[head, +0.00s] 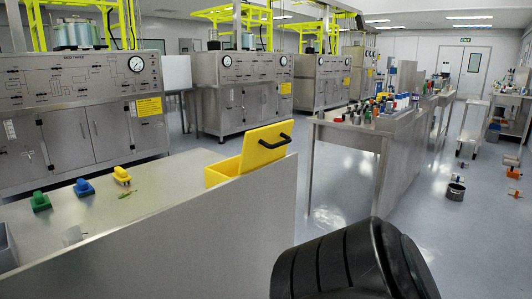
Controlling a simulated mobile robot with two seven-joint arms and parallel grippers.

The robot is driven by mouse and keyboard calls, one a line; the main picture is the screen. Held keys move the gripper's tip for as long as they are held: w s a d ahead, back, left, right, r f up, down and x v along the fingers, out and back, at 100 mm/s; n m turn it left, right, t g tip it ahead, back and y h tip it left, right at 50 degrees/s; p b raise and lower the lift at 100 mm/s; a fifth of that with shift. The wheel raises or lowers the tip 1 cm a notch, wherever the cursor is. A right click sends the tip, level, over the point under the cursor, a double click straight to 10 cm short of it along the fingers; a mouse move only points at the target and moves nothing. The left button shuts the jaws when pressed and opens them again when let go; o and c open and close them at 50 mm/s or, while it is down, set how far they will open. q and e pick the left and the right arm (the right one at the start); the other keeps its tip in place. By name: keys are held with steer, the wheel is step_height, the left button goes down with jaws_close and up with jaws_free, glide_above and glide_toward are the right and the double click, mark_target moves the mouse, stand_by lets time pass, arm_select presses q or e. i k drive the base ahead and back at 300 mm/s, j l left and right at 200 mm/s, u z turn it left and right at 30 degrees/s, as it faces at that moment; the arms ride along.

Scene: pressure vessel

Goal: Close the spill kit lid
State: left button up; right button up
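The yellow spill kit box (216,177) stands on the steel bench (160,205), partly hidden behind a grey panel. Its yellow lid (262,150) is open, raised and tilted up at the right side of the box. A black handle (275,141) sticks out from the lid. The inside of the box is mostly hidden. Neither of my grippers is in view. A large black rounded part, which looks like a piece of my own arm, fills the bottom right of the view and touches nothing I can see.
Green (40,201), blue (84,187) and yellow (121,175) valve-like items sit on the bench left of the box. The grey panel (215,235) runs along the bench's near side. A cluttered steel table (345,139) stands to the right, with open floor (325,200) between.

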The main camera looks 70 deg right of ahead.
mark_target(273, 153)
steer(key=z, duration=2.35)
